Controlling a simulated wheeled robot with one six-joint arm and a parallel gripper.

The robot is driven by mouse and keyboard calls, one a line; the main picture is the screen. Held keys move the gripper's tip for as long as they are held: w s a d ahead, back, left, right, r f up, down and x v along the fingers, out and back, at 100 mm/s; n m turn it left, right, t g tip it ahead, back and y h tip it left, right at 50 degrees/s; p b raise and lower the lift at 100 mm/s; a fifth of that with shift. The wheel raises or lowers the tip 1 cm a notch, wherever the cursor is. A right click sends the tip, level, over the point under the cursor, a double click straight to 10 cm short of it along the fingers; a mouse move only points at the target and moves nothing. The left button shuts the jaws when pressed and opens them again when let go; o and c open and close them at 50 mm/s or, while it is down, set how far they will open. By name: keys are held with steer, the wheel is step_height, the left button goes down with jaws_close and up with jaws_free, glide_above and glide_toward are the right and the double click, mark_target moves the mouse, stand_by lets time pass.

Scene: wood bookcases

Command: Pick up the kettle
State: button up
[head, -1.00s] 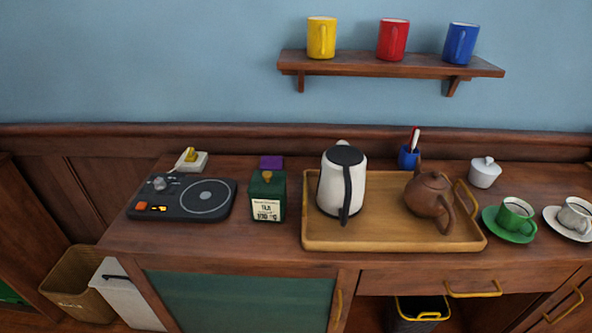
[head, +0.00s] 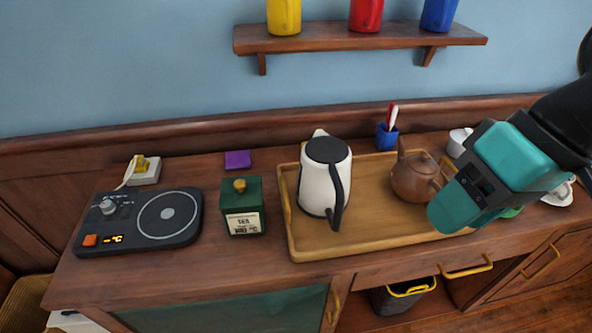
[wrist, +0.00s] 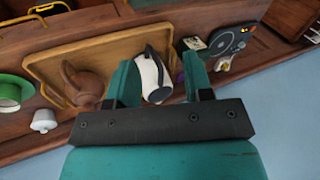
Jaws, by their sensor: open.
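The kettle (head: 319,186) is white with a black lid and a black handle. It stands upright on the left part of a wooden tray (head: 341,245). My gripper (head: 448,218) is at the right in the head view, above the tray's right end, to the right of the kettle and apart from it. In the wrist view the kettle (wrist: 150,78) shows beyond and between the two teal fingers of my gripper (wrist: 158,85). The gripper is open and empty.
A brown teapot (head: 414,178) stands on the tray right of the kettle. A green tea tin (head: 242,208) and a black hot plate (head: 140,222) are to the left. A blue cup with pens (head: 386,138) stands behind. A shelf with mugs (head: 350,37) hangs above.

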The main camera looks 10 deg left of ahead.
steer(key=w+f+m+g+y+p, duration=0.3)
steer(key=w+f+m, duration=0.1)
steer(key=w+m, duration=0.7)
steer(key=w+d+f+m+y+p, duration=0.2)
steer(key=w+d+f+m+y, duration=0.2)
steer(key=w+f+m+y, duration=0.45)
steer(key=m+h+p, duration=0.1)
steer(key=h+p, duration=0.2)
steer(key=p, duration=0.1)
glide_toward(337, 214)
steer(key=a+f, duration=0.1)
steer(key=a, duration=0.1)
steer(key=a+f, duration=0.1)
steer(key=shift+s+a+f, duration=0.15)
steer(key=shift+a+f, duration=0.1)
steer(key=shift+a, duration=0.15)
steer(key=p+x, duration=0.2)
steer(key=x, duration=0.2)
steer(key=shift+s+a+f, duration=0.1)
steer(key=shift+a+f, duration=0.5)
steer(key=shift+a, duration=0.1)
jaws_close()
